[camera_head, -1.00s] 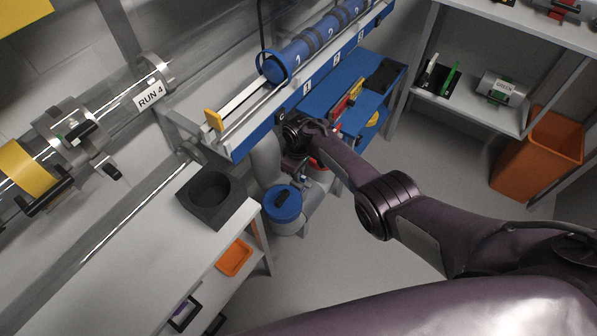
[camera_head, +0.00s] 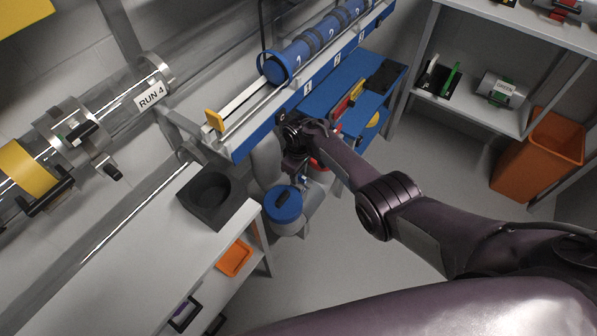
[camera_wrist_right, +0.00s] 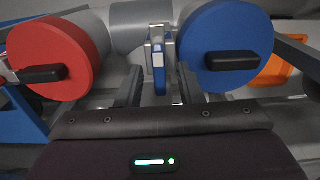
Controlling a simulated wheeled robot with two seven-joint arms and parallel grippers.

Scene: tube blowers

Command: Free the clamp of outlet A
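In the right wrist view, a metal clamp with a blue-and-white lever (camera_wrist_right: 159,62) stands upright in front of a grey pipe, between a red round cap (camera_wrist_right: 58,57) and a blue round cap (camera_wrist_right: 226,46). I see no letter marking it as outlet A. My right gripper (camera_wrist_right: 160,88) is open, with one dark finger on each side of the lever; contact cannot be told. In the head view my right gripper (camera_head: 298,150) is beside the blue cap (camera_head: 283,204), below the blue rail, and its fingers are mostly hidden. My left gripper is not in view.
A rail with numbered blue carriers (camera_head: 290,62) runs above my right gripper. A grey bench with a black square holder (camera_head: 212,197) and an orange tray (camera_head: 235,258) is at left. A blue shelf (camera_head: 325,90) lies behind. An orange bin (camera_head: 540,155) stands right; floor between is clear.

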